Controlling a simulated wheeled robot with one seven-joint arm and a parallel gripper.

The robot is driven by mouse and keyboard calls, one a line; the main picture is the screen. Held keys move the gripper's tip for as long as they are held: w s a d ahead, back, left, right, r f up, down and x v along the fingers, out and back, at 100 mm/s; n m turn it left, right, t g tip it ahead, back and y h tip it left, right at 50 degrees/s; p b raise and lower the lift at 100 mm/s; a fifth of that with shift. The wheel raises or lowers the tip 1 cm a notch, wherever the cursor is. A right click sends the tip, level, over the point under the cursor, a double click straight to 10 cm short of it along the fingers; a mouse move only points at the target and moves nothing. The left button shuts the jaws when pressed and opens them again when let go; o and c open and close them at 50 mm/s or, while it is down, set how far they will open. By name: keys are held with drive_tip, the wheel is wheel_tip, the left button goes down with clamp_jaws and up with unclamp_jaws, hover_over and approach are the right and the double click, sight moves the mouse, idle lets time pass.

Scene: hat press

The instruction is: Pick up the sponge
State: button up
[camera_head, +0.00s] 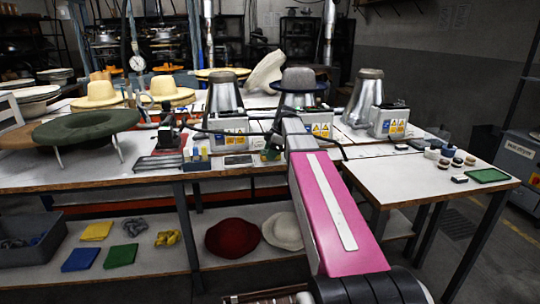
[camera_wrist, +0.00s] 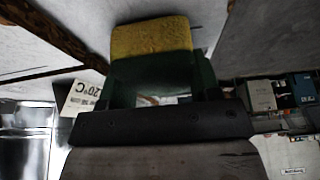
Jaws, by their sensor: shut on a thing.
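A sponge (camera_wrist: 152,38) with a yellow face and a dark green side shows at the top middle of the wrist view. My gripper (camera_wrist: 160,74) is shut on it, with one dark finger at each side of the sponge. In the head view my pink arm reaches forward over the bench, and its end is by the machines. A small green shape shows beside the arm's end there, too small to tell whether it is the sponge.
The workbench (camera_head: 100,178) holds metal hat forms, including one at the right (camera_head: 362,95), white control boxes (camera_head: 228,133) and a green hat (camera_head: 87,125). A side table (camera_head: 420,190) at right bears a green tray (camera_head: 487,175). Folded cloths and a grey bin (camera_head: 32,240) lie below.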

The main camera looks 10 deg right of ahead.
drive_tip(key=shift+r, duration=0.35)
drive_tip(key=r, duration=0.2)
drive_tip(key=a+r, duration=0.1)
drive_tip(key=shift+s+r, duration=0.3)
approach(235, 160)
drive_tip(key=s+r, duration=0.1)
drive_tip(key=s, duration=0.1)
drive_tip(key=s+r, duration=0.1)
drive_tip(key=r, duration=0.1)
drive_tip(key=shift+s+d+r, duration=0.15)
drive_tip(key=shift+s+r, duration=0.05)
drive_tip(key=shift+s, duration=0.15)
drive_tip(key=shift+o, duration=0.2)
drive_tip(key=shift+w, duration=0.1)
drive_tip(key=w+a+f, duration=0.2)
drive_tip(key=w+f, duration=0.1)
drive_tip(key=shift+w+a, duration=0.2)
drive_tip(key=shift+a, duration=0.15)
drive_tip(key=shift+f, duration=2.9)
drive_tip(key=shift+f, duration=0.55)
